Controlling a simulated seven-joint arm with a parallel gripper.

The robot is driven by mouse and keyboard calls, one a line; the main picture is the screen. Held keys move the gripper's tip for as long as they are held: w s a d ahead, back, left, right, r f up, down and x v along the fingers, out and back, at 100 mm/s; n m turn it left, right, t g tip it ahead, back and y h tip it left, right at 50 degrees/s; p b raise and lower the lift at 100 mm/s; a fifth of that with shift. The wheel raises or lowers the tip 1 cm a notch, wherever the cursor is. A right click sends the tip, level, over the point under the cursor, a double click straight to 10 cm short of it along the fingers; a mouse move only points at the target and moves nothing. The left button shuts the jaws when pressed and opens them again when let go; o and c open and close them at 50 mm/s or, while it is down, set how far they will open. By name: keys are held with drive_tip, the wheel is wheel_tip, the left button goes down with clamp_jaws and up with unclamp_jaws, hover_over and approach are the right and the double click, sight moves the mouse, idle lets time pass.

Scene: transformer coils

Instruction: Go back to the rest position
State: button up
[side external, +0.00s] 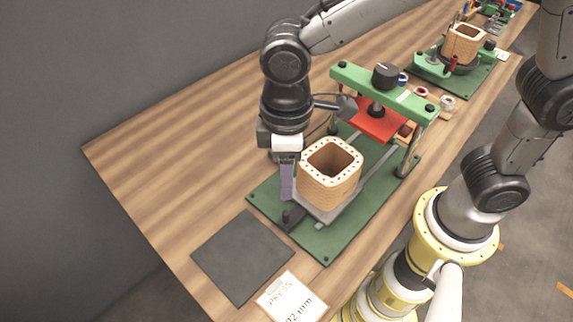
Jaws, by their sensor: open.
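My gripper (287,180) points down beside the left wall of a tan square coil (326,190) with an open centre. One flat finger shows along the coil's left side; the other finger is hidden. I cannot tell whether the finger touches the coil. The coil stands upright on a grey plate (322,214) on the green base (342,240) of a press. The press has a green crossbar (412,98), a black knob (385,75) and a red plate (376,122) behind the coil.
Another coil (464,43) stands on a green fixture (430,67) at the back right, near tape rolls (447,103). The wooden table (160,150) is clear on the left.

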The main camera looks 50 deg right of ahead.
drive_tip(key=shift+r, duration=0.9)
drive_tip(key=w+d+r+m+t+y, duration=0.15)
drive_tip(key=d+r+m, duration=0.25)
drive_tip(key=d+r, duration=0.55)
drive_tip(key=s+d+f+m+t+h, duration=0.1)
drive_tip(key=s+d+f+m+t, duration=0.2)
drive_tip(key=s+d, duration=0.8)
drive_tip(key=shift+s+d+m+t, duration=0.25)
drive_tip(key=shift+d+m+t, duration=0.3)
drive_tip(key=shift+d+m, duration=0.4)
